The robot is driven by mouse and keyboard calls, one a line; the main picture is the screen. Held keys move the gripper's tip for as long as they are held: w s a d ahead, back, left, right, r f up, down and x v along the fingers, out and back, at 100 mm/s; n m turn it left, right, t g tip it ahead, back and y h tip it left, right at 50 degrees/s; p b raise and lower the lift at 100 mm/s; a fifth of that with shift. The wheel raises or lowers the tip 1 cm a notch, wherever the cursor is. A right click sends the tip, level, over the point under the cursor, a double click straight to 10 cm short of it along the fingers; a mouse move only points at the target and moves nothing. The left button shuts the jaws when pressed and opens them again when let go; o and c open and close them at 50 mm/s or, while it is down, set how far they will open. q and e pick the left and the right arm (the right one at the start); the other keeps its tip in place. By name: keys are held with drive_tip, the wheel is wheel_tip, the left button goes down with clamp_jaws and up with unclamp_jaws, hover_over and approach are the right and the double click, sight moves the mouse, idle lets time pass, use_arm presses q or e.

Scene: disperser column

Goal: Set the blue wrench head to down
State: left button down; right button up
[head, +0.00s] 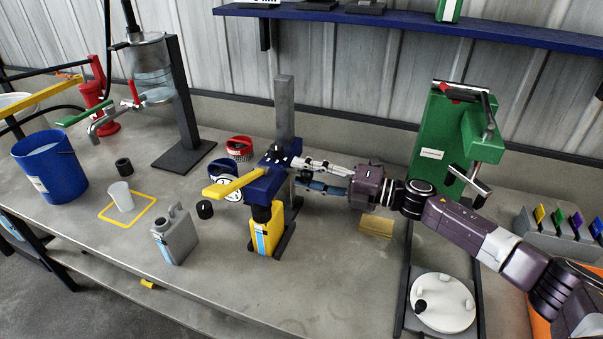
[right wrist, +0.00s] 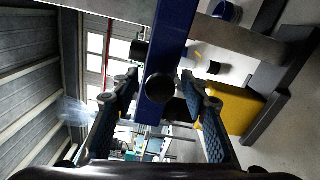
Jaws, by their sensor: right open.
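The blue wrench head (head: 262,184) sits on a grey upright post (head: 285,110) near the middle of the bench, with a yellow lever (head: 232,185) pointing left. A yellow container (head: 266,232) stands below it. My right gripper (head: 299,173) is open at the right side of the head. In the right wrist view, the blue bar of the head (right wrist: 166,50) with a dark round end (right wrist: 160,88) lies between the two open fingers. I cannot tell whether either finger touches it. My left gripper is not in view.
A grey canister (head: 176,236) and a blue bucket (head: 50,165) stand to the left. A green press (head: 440,135) stands behind my right arm, with a white round plate (head: 443,303) in front. The bench front between canister and plate is mostly clear.

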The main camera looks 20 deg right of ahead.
drive_tip(key=v, duration=1.1)
